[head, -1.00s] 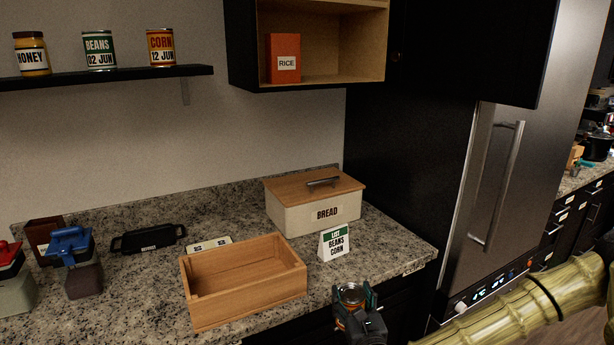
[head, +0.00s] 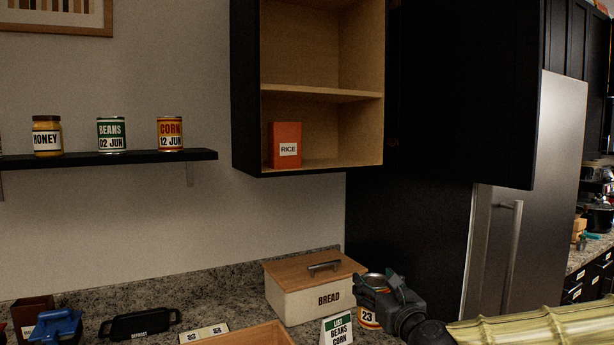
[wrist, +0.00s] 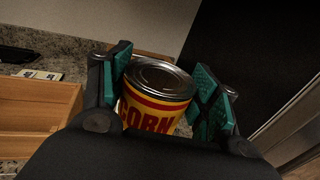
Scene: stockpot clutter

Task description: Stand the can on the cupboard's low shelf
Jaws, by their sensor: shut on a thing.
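My gripper (head: 388,287) is shut on a can with a yellow and red label reading CORN (wrist: 155,97). In the head view the can (head: 369,316) shows a "23" and is partly hidden by my gripper. It is upright or nearly so, held beside the bread box at the counter's right end. The cupboard (head: 241,90) is open, up on the wall. Its low shelf (head: 345,163) holds a red RICE box (head: 285,145) at the left. The right part of that shelf is empty.
The open cupboard door (head: 465,90) stands out to the right. A bread box (head: 300,303), a LIST card (head: 337,330) and a wooden crate (head: 262,335) are on the counter. A wall shelf (head: 90,160) holds honey, a beans can (head: 111,134) and another corn can (head: 170,133).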

